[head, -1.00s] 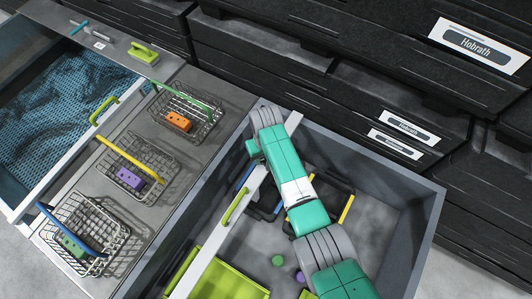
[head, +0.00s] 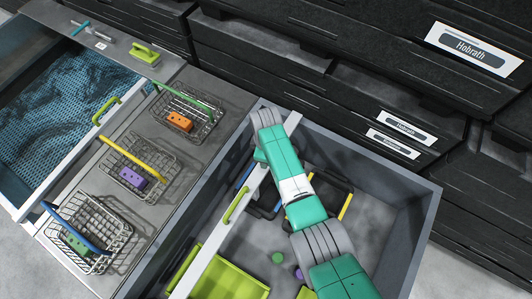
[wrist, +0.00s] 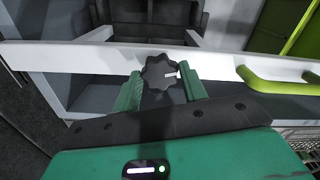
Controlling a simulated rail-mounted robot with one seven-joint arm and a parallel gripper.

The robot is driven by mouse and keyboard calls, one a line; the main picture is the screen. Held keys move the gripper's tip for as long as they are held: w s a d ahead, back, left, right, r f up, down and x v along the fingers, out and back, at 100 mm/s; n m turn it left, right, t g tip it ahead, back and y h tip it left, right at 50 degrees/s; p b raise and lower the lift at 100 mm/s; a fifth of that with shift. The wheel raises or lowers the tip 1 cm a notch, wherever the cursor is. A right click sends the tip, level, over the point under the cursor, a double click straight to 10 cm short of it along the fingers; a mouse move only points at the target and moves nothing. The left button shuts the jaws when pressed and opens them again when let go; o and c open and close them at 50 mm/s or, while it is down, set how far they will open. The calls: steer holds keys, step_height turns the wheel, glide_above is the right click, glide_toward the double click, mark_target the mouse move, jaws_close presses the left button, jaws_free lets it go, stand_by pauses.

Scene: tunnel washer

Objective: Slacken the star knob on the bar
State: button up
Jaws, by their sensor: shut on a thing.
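The black star knob (wrist: 160,71) sits at the white bar (wrist: 75,57) in the wrist view and has a small white mark on its right side. My gripper (wrist: 163,80) has its two green fingers on either side of the knob and is shut on it. In the head view the white bar (head: 218,258) runs across the grey bin. There my arm hides the knob and my fingers.
A lime-green handle (head: 236,206) is fixed on the bar, close to the knob. The grey bin (head: 425,215) holds a lime-green tray (head: 232,283) and small balls, including a green one (head: 278,257). Several wire baskets (head: 142,150) with coloured blocks stand left on the counter.

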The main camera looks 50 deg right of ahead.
steer(key=n, duration=1.1)
steer(key=shift+n, duration=1.8)
steer(key=shift+r, duration=0.1)
steer(key=o, duration=1)
steer(key=shift+c, duration=0.2)
step_height(320, 180, up, 8)
steer(key=p, duration=0.2)
steer(key=shift+p, duration=0.3)
